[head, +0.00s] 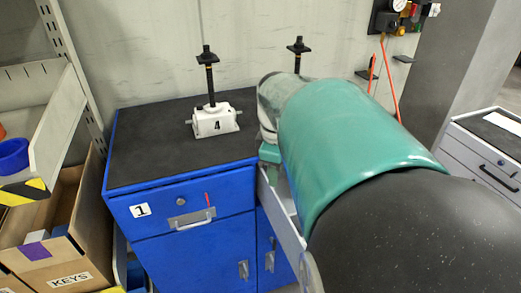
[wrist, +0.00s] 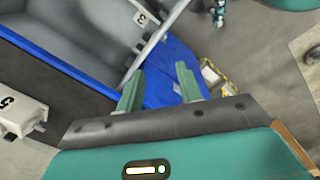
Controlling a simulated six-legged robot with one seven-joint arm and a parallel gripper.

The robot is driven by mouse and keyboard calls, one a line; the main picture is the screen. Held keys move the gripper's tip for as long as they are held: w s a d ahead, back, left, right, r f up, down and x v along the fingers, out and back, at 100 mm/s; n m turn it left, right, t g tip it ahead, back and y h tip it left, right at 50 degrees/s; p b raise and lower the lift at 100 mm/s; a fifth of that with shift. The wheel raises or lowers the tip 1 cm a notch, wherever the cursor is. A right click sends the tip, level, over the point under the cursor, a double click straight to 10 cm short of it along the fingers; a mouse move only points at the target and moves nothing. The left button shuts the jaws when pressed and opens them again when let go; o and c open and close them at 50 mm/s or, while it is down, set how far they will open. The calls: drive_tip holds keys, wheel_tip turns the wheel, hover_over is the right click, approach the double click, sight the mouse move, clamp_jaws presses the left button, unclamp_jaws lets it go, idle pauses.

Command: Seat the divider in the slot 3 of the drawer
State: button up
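In the wrist view my gripper (wrist: 160,82) has its two green fingers apart, with nothing visible between them. The open drawer (wrist: 92,28) shows its grey inside beyond the fingers, at the upper left. A label reading 3 (wrist: 140,18) is on a grey inner wall near the drawer's rim. In the head view a light grey side of the open drawer (head: 283,215) shows beside my arm, which hides the rest and my gripper. I cannot make out the divider in either view.
The blue cabinet has a black top (head: 150,150) bearing a white screw jack marked 4 (head: 214,122). A second jack (head: 298,50) stands partly behind my arm. A white jack marked 5 (wrist: 18,112) shows at left in the wrist view. Cardboard bins (head: 75,235) stand at left.

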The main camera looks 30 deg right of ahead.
drive_tip(key=s+d+f+n+y, duration=0.2)
drive_tip(key=d+n, duration=0.1)
drive_tip(key=d, duration=0.5)
drive_tip(key=s+d+f+n+y, duration=0.1)
drive_tip(key=s+d+n, duration=0.1)
drive_tip(key=d, duration=0.6)
drive_tip(key=s+d+f+n+y, duration=0.2)
drive_tip(key=s+d+n, duration=0.1)
drive_tip(key=d, duration=0.5)
drive_tip(key=shift+t, duration=0.3)
drive_tip(key=x, duration=0.8)
drive_tip(key=shift+w+f, duration=0.2)
drive_tip(key=x, duration=0.5)
drive_tip(key=shift+a, duration=0.2)
clamp_jaws()
